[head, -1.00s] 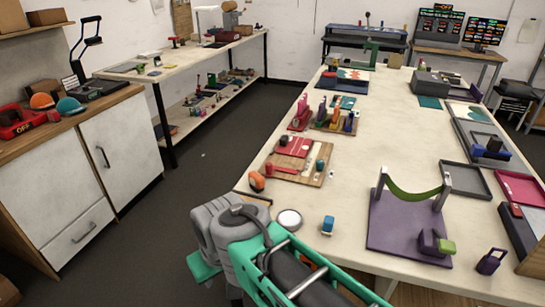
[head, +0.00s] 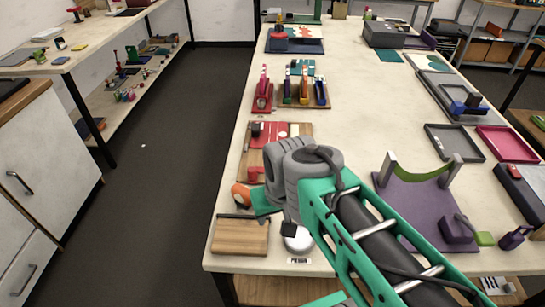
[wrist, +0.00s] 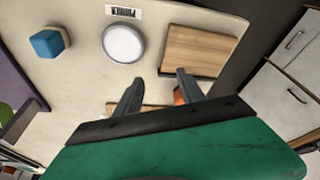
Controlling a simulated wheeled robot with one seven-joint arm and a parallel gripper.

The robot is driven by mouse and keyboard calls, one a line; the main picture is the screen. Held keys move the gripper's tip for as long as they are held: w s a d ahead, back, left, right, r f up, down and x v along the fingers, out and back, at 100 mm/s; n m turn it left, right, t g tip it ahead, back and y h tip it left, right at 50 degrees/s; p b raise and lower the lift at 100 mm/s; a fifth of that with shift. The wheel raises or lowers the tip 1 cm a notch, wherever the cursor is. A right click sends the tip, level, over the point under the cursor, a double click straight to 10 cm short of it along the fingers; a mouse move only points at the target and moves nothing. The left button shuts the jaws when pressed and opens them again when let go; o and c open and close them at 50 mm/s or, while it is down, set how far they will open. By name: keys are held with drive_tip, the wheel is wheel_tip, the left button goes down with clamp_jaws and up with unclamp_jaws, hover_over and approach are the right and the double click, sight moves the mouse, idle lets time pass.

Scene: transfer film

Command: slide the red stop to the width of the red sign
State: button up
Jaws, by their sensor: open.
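A wooden board with a red panel (head: 269,137) on it lies on the long table, left of my arm; my arm partly hides the board. A small red block (head: 255,173) sits at the board's near left side and looks like the red stop. I cannot tell for certain which red piece is the sign. My gripper (wrist: 155,78) is open and empty, its dark fingers apart above the table's near end. It is nearer the table's front edge than the red block. In the wrist view, only an edge of the wooden board shows behind the fingers.
An orange object (head: 240,195) is beside my gripper. A blue block (wrist: 48,43) shows in the wrist view. A purple stand (head: 410,205) is right of my arm.

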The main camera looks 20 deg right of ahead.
drive_tip(key=w+r+m+g, duration=0.2)
drive_tip(key=w+r+m, duration=0.1)
drive_tip(key=w, duration=0.6)
drive_tip(key=m+g+p, duration=0.1)
drive_tip(key=m, duration=0.3)
hover_over(251, 169)
drive_tip(key=shift+s+d+f, duration=0.1)
drive_tip(key=shift+s+f, duration=0.15)
drive_tip(key=shift+f, duration=0.2)
drive_tip(key=shift+s+f, duration=0.2)
drive_tip(key=shift+f, duration=0.25)
drive_tip(key=shift+w+f, duration=0.2)
drive_tip(key=shift+w, duration=0.15)
drive_tip(key=shift+w+f+m, duration=0.1)
drive_tip(key=shift+f+m, duration=0.15)
drive_tip(key=shift+m, duration=0.05)
wheel_tip(251, 169, down, 7)
drive_tip(key=shift+f+p, duration=0.1)
drive_tip(key=shift+p, duration=0.45)
drive_tip(key=shift+c, duration=0.4)
clamp_jaws()
